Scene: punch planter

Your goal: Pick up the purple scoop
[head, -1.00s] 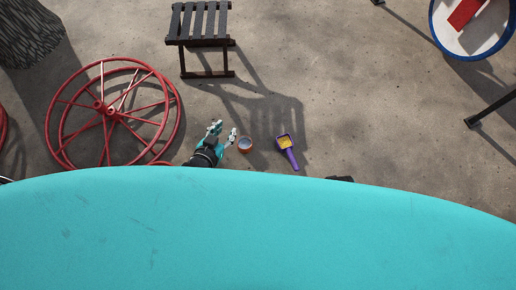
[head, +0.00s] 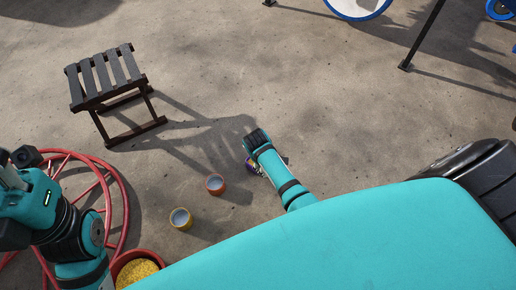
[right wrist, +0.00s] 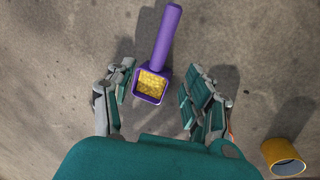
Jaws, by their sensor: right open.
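The purple scoop lies on the concrete ground, with yellow grains in its square bowl. In the right wrist view the scoop (right wrist: 150,85) has its bowl between the open fingers of my right gripper (right wrist: 156,94), with its handle pointing up and slightly right. I see no clear finger contact. In the head view the scoop (head: 250,165) is mostly hidden under my right arm, and the right fingers are largely hidden too. My left gripper (head: 14,180) is at the left edge, far from the scoop; its fingers are not clear.
An orange cup (head: 215,186) and a yellow cup (head: 181,220) stand left of the scoop. A red pot of yellow grains (head: 121,268) is at the bottom left, near a red wheel (head: 122,205). A dark slatted stool (head: 104,80) stands behind.

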